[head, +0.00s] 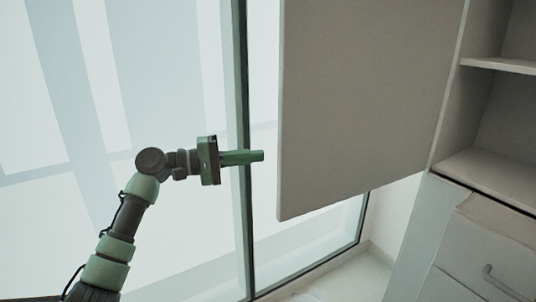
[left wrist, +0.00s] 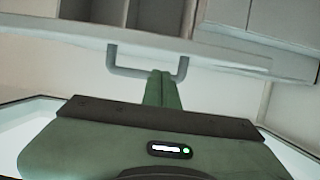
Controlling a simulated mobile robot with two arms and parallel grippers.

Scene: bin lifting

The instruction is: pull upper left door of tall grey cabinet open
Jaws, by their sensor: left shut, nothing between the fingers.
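The upper left door (head: 365,95) of the grey cabinet (head: 505,115) stands swung wide open, its inner face toward me in the head view. Its handle is hidden there. In the left wrist view the door (left wrist: 70,32) crosses the picture as a pale slab, with a U-shaped handle (left wrist: 123,71) under it. My left gripper (head: 258,156) is shut and empty, just left of the door's free edge in the head view. In the left wrist view its closed fingertips (left wrist: 161,76) overlap the handle bar; I cannot tell whether they touch it. My right gripper is not in view.
Open shelves (head: 505,65) show inside the cabinet at the right. A large window (head: 160,70) with a dark frame post (head: 243,200) is behind my left arm. The space left of the door looks free.

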